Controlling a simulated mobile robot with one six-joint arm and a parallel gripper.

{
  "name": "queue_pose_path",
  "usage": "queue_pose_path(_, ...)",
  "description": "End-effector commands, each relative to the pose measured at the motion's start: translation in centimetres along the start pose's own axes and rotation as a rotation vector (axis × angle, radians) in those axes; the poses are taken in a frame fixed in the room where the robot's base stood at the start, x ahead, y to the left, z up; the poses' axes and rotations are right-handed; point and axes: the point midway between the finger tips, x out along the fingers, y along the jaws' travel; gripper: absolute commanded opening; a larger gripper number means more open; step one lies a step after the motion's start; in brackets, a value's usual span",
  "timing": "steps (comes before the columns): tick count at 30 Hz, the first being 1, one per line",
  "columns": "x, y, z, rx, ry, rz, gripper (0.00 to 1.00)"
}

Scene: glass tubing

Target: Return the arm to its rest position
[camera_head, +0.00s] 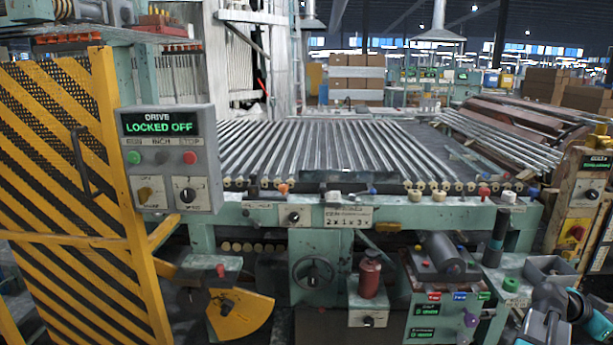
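Part of my arm (553,312), grey with teal joint caps, shows at the lower right corner, in front of the machine's right end. The frame's lower edge cuts it off. I see no gripper fingers, so whether my gripper is open or shut, or holds anything, does not show.
A green machine frame (250,214) carries a bed of glass tubes (310,150). A drive panel (166,158) reads "LOCKED OFF". A yellow-black gate (75,190) stands left. Near my arm are a small grey open bin (550,270) and a control box (440,313). A red bottle (369,275) stands front centre.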

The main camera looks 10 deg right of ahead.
Motion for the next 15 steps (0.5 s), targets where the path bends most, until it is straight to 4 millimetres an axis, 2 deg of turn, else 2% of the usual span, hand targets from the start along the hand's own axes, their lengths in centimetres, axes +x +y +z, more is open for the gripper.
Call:
queue_pose_path(8, -1.5, -2.2, 3.9, -0.071, -0.061, -0.032, 0.42)
queue_pose_path(14, -3.2, -4.2, 8.3, -0.154, -0.128, -0.068, 0.42)
queue_pose_path(15, -3.7, -4.8, 9.6, -0.178, -0.146, -0.078, 0.42)
